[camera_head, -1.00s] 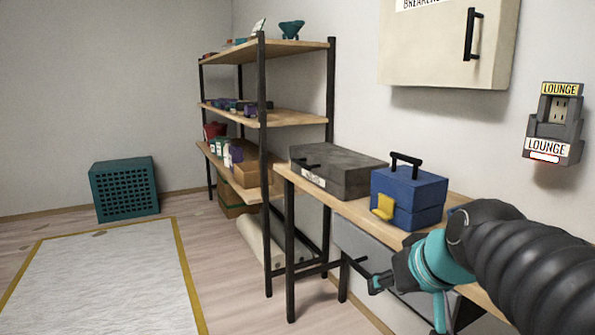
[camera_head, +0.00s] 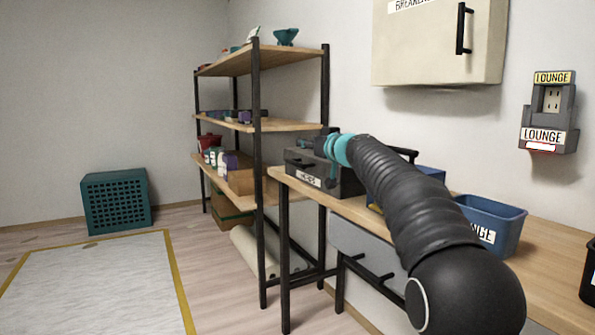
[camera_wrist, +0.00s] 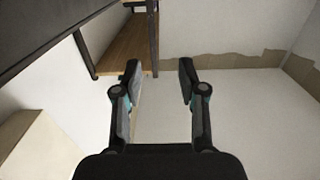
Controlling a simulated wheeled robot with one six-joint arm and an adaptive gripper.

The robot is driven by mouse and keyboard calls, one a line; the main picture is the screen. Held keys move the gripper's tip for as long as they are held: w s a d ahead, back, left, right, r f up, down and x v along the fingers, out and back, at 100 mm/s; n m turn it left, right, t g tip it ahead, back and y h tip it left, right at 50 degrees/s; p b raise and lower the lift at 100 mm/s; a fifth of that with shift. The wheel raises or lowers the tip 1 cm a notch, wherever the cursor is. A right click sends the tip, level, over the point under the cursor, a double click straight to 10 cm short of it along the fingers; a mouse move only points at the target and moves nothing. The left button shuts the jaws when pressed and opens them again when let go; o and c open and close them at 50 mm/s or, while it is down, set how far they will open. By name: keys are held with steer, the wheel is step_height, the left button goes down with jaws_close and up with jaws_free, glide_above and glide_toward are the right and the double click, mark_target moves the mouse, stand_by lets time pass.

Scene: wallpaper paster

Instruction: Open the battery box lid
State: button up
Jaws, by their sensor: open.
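A blue box (camera_head: 432,173) with a black top handle (camera_head: 402,152) stands on the wooden bench; I take it for the battery box. My arm hides most of its front, and only a sliver of its yellow latch shows. Its lid looks shut. My gripper (camera_head: 326,158) is beyond the blue box, over the dark grey case (camera_head: 345,183), seen small and partly from behind. In the wrist view my gripper (camera_wrist: 158,80) is open with nothing between its fingers. The blue box does not clearly show in that view.
A blue open bin (camera_head: 495,215) stands on the bench (camera_head: 545,250) to the right. A shelf rack (camera_head: 258,180) with several small items is at the left. A beige breaker cabinet (camera_head: 435,45) and a lounge outlet (camera_head: 550,110) are on the wall.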

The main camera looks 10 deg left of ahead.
steer(key=b, duration=0.4)
glide_toward(297, 165)
steer(key=d+x, duration=0.1)
steer(key=x, duration=0.3)
steer(key=p+x, duration=0.4)
steer(key=x, duration=0.2)
steer(key=shift+w, duration=0.1)
steer(key=shift+p+x, duration=0.65)
steer(key=shift+x, duration=0.4)
steer(key=shift+f, duration=0.1)
jaws_close()
